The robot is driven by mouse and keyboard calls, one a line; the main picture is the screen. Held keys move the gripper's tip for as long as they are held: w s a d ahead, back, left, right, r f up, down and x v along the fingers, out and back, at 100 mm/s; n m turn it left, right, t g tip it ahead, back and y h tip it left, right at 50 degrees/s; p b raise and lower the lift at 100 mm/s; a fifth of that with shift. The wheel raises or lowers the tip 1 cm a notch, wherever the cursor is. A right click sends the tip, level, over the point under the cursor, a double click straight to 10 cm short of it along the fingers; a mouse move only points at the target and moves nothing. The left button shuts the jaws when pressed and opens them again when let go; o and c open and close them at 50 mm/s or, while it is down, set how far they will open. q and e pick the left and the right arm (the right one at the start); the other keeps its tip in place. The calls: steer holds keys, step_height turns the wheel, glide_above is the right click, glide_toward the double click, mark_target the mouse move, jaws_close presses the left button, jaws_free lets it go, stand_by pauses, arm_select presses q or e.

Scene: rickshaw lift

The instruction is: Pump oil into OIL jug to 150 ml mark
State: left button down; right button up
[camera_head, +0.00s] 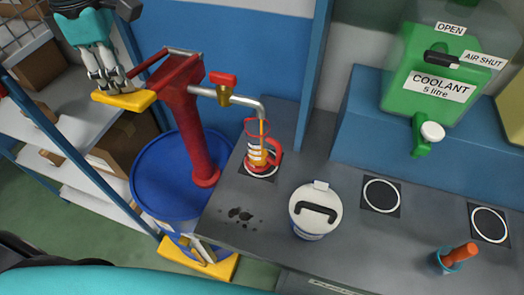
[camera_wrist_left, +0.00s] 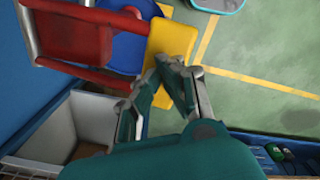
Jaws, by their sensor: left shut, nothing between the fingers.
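The red pump (camera_head: 195,130) stands on the blue drum (camera_head: 160,180). Its lever ends in a yellow pad (camera_head: 125,101), which also shows in the left wrist view (camera_wrist_left: 172,38). My left gripper (camera_head: 116,86) is shut and empty, its fingertips at the pad; whether they touch it I cannot tell. A grey spout with a red-topped brass valve (camera_head: 224,92) bends down over the jug (camera_head: 256,156). The jug has a red handle and white marks, and amber oil shows in and above it. The marks are too small to read. My right gripper is out of view.
A white-lidded container (camera_head: 314,208) with a black handle stands on the dark bench (camera_head: 345,240). Two white rings lie bare at the right. A green COOLANT tank (camera_head: 440,75) stands behind. A small teal cup (camera_head: 446,262) holds an orange-handled item. Shelves (camera_head: 60,125) stand left.

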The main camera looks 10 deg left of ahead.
arm_select(q)
steer(key=shift+f+b, duration=3.4)
steer(key=shift+f, duration=0.85)
step_height(320, 180, up, 12)
steer(key=p, duration=0.8)
steer(key=shift+f, duration=0.2)
steer(key=shift+f, duration=0.15)
steer(key=shift+f+b, duration=4.65)
steer(key=shift+f, duration=1)
step_height(320, 180, up, 12)
steer(key=p, duration=0.8)
steer(key=shift+f+p, duration=0.2)
steer(key=shift+p, duration=0.2)
